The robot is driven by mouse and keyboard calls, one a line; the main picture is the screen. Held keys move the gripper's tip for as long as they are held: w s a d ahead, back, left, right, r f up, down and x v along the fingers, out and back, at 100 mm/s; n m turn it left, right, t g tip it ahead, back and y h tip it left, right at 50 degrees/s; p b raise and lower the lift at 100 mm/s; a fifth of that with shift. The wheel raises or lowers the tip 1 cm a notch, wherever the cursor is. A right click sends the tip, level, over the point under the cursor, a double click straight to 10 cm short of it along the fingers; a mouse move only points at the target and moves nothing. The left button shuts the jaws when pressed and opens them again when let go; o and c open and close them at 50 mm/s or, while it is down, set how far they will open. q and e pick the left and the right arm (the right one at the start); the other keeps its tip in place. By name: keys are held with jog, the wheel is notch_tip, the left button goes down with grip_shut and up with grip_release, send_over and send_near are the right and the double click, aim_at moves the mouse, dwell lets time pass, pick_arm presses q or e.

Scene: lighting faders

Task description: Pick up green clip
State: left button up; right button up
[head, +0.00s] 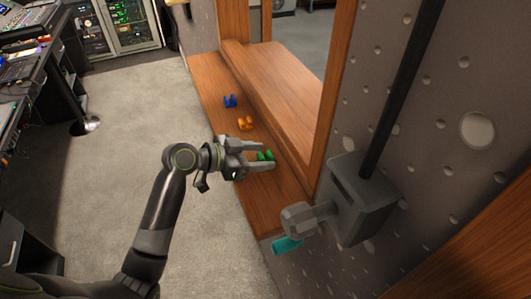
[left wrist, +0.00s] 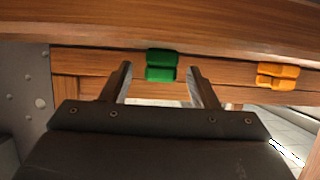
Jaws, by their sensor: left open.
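The green clip (head: 266,156) lies on the wooden ledge (head: 262,200) in the head view, partly hidden by my left gripper (head: 268,156). In the left wrist view the green clip (left wrist: 161,66) shows between the two open fingers of my left gripper (left wrist: 161,82), near their tips. I see a gap between the clip and each finger there. The gripper is open and holds nothing. My right gripper is not in view.
An orange clip (head: 246,123) and a blue clip (head: 230,101) lie farther along the ledge. The orange clip (left wrist: 278,75) also shows in the left wrist view. Grey carpet lies left.

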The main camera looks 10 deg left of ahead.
pick_arm(q)
jog(key=shift+w+d+f, duration=0.2)
jog(key=shift+w+d, duration=0.05)
jog(key=shift+d, duration=0.05)
jog(key=c, duration=1)
